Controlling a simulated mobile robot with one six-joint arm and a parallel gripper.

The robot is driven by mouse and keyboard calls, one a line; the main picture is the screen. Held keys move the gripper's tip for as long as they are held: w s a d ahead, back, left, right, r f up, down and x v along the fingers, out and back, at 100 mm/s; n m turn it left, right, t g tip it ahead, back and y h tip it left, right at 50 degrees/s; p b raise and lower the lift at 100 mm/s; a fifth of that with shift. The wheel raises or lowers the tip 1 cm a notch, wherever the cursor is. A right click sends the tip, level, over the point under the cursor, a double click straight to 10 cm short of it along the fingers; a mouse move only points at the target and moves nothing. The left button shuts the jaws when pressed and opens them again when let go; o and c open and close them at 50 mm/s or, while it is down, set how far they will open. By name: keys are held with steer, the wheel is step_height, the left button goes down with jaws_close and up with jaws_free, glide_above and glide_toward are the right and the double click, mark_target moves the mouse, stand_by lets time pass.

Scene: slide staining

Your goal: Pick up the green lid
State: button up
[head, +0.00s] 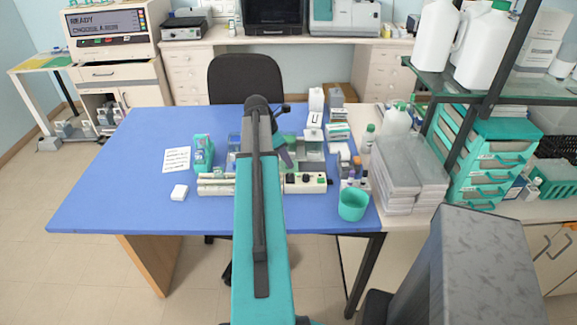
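I cannot single out the green lid with certainty. Small green parts show around the clear staining containers (313,146) at the middle of the blue table, partly behind my arm. An open green cup (353,204) stands near the table's front right corner. My teal arm reaches forward over the table and covers part of the staining equipment. A dark grey part of my arm's far end shows just right of the arm, over the containers. My gripper's fingertips are hidden or too small to make out, so its opening and anything in it cannot be seen.
A long white device (305,183) lies before the containers. A teal dispenser (203,152), a paper sheet (177,160) and a small white block (179,192) are left. Stacked grey boxes (399,204) and a shelf (470,84) with white jugs stand right. The blue table's (105,195) left side is clear.

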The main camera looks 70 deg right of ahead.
steer(key=shift+x, duration=0.8)
steer(key=shift+c, duration=0.5)
jaws_close()
